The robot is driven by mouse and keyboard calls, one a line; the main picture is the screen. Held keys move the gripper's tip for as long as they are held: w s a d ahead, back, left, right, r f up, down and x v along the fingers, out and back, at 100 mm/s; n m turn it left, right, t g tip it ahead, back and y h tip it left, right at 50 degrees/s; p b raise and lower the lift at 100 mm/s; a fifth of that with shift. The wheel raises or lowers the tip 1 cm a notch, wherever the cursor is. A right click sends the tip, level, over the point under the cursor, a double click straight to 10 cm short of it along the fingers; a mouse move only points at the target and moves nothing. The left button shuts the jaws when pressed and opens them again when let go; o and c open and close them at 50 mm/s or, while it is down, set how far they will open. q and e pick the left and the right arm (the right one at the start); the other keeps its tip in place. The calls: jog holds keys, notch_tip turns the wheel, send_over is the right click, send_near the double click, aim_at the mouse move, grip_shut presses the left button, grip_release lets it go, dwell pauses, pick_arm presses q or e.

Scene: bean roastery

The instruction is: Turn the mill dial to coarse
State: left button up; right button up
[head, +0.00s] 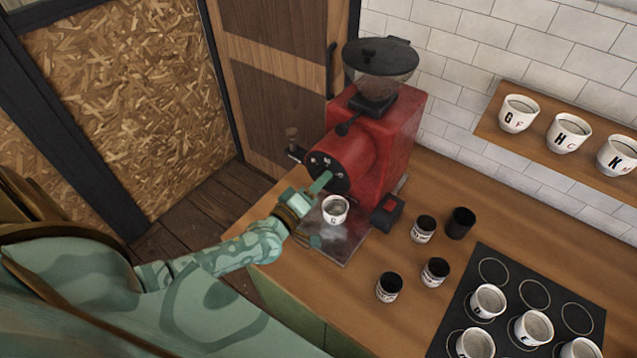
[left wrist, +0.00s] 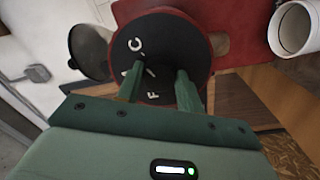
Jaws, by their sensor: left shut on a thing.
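The red mill (head: 375,140) stands on the wooden counter against the tiled wall. Its dial (head: 326,160) is a round black face on the mill's front, with small white marks. In the left wrist view the dial (left wrist: 150,42) fills the top middle; the letters C and F show, with another mark between them. My left gripper (head: 322,182) reaches the dial from the lower left. In the left wrist view its two green fingers (left wrist: 160,80) are at the dial's face, shut on the dial. The part between the fingers is mostly hidden. My right gripper is in neither view.
A white cup (head: 335,211) stands under the dial on a metal plate, close to my left gripper. A black mat (head: 449,335) carries white cups. A wall shelf (head: 490,125) holds lettered cups.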

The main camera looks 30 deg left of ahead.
pick_arm(q)
jog(key=o, duration=1)
jog(key=shift+s, duration=0.1)
jog(key=s+a+f+b, duration=0.1)
jog(key=s, duration=1.5)
jog(key=shift+a+b, duration=0.35)
jog(key=shift+b, duration=0.05)
